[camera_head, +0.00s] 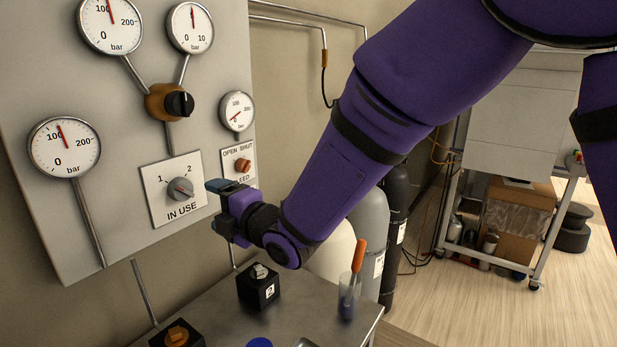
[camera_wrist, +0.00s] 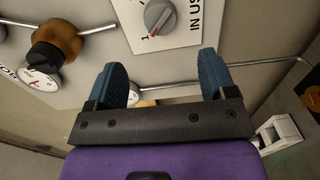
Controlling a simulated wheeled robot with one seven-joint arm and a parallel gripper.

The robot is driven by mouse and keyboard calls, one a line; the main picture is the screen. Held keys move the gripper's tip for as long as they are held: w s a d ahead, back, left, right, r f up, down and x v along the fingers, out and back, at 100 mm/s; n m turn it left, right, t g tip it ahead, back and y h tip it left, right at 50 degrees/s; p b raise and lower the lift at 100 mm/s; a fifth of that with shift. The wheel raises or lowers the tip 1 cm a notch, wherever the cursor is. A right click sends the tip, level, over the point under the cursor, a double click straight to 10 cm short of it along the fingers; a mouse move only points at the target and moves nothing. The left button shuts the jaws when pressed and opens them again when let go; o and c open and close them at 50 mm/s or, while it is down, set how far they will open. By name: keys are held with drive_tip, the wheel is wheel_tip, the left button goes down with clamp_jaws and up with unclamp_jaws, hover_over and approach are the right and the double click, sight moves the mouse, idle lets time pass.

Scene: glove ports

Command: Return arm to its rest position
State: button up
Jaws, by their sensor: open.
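My arm, in a purple sleeve, reaches in from the upper right in the head view. My gripper (camera_head: 222,188) is in front of the grey gauge panel (camera_head: 110,225), just right of the IN USE selector plate. In the wrist view my gripper (camera_wrist: 170,82) shows two blue fingers spread wide with nothing between them. The IN USE knob (camera_head: 181,189) is grey, and it also shows in the wrist view (camera_wrist: 160,15) beyond the fingertips. The orange bleed knob (camera_head: 243,165) sits just above and right of my gripper. My gripper hides part of the bleed plate's lower edge.
Below is a metal table (camera_head: 215,318) with a black block marked 2 (camera_head: 258,288), another black block (camera_head: 178,335) and a clear cup (camera_head: 348,297) holding an orange-handled tool. Grey gas cylinders (camera_head: 370,235) stand behind my arm. A wheeled cart (camera_head: 515,150) is at right, with open floor before it.

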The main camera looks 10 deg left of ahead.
drive_tip(key=w+d+r+m+t+h, duration=0.1)
drive_tip(key=w+d+r+m+h, duration=0.3)
drive_tip(key=d, duration=0.6)
drive_tip(key=s+d+r+m+t+h, duration=0.1)
drive_tip(key=d+r+m+h, duration=0.15)
drive_tip(key=d+m, duration=0.6)
drive_tip(key=w+d+r+m+t+h, duration=0.1)
drive_tip(key=w+d+r+m+h, duration=0.2)
drive_tip(key=d, duration=1)
drive_tip(key=s+d+m+g+h, duration=0.45)
drive_tip(key=s+d+m, duration=0.55)
drive_tip(key=s+d, duration=0.75)
drive_tip(key=s+d+f+m+g+h, duration=0.1)
drive_tip(key=s+d+m, duration=0.4)
drive_tip(key=s, duration=0.3)
drive_tip(key=shift+s+d+f+g+h, duration=0.15)
drive_tip(key=shift+s+f+g+h, duration=0.1)
drive_tip(key=shift+s+g+h, duration=0.15)
drive_tip(key=shift+w, duration=0.1)
